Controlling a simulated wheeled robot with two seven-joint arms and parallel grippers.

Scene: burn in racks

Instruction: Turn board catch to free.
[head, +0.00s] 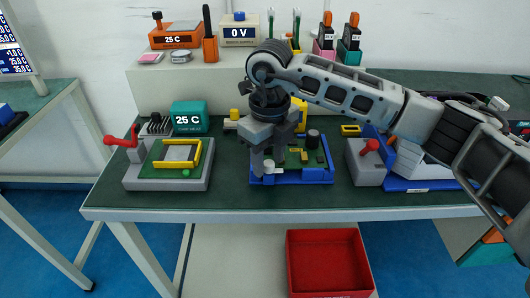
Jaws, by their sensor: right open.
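A green board (312,158) sits in a blue tray (305,178) at the middle of the bench. It carries a dark round part and small yellow parts. My right gripper (268,168) points down at the tray's left end, jaws open. A small pale piece (274,167) shows by its fingertips; I cannot tell whether they touch it or whether it is the catch. The gripper hides the tray's left part. A grey fixture (168,185) with a yellow frame and a red lever (122,139) stands at the left. My left gripper is not in view.
A teal box (190,117) reading 25 C stands behind the left fixture. A grey block (366,164) with a red knob is right of the tray. A raised shelf (205,75) holds instruments at the back. A red bin (328,262) is below the bench's front edge.

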